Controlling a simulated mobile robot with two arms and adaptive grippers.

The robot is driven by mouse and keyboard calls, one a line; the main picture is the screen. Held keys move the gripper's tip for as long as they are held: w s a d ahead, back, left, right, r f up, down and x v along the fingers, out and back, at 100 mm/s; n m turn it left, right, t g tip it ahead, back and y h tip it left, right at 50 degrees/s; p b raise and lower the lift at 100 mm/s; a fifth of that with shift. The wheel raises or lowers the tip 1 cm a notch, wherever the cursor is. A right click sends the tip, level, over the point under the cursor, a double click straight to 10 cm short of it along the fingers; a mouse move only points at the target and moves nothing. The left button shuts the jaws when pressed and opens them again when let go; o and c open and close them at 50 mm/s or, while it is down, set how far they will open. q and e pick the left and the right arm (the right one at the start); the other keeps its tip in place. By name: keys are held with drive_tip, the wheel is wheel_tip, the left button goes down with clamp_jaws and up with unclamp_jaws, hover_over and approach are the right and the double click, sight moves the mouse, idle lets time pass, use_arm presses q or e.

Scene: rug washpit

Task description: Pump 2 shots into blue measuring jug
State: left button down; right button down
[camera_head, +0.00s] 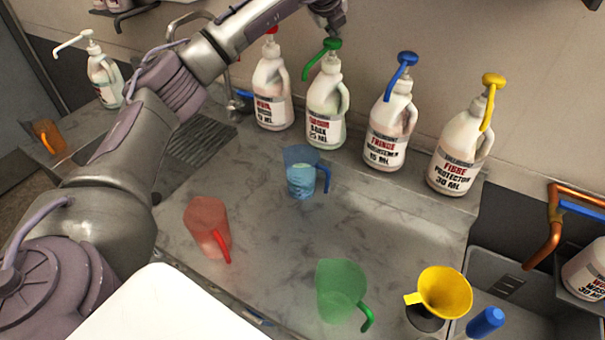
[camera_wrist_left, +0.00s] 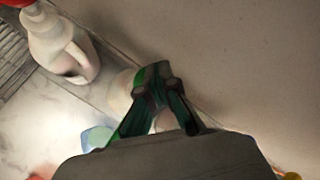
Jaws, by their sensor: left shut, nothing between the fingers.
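The blue measuring jug (camera_head: 301,180) stands upright on the grey counter, in front of the green-topped pump bottle (camera_head: 326,112). It is see-through, with a paler blue lower part; I cannot tell how much it holds. In the left wrist view the jug (camera_wrist_left: 97,137) shows partly, beside my gripper. My left gripper (camera_head: 337,34) is shut and empty, right above or at the green pump head (camera_head: 325,55); contact is unclear. In the left wrist view the closed fingertips (camera_wrist_left: 155,72) cover much of that bottle and its green head. My right gripper is not in view.
Red- (camera_head: 272,95), blue- (camera_head: 391,130) and yellow-topped (camera_head: 460,150) pump bottles flank the green one along the wall. A red jug (camera_head: 207,226), a green jug (camera_head: 340,290) and a yellow funnel (camera_head: 444,293) stand nearer. A sink (camera_head: 510,290) lies at right.

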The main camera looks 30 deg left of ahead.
use_arm(q)
drive_tip(key=shift+r+p, duration=1.45)
drive_tip(key=shift+r, duration=1.6)
drive_tip(key=shift+f, duration=0.15)
idle(1.1)
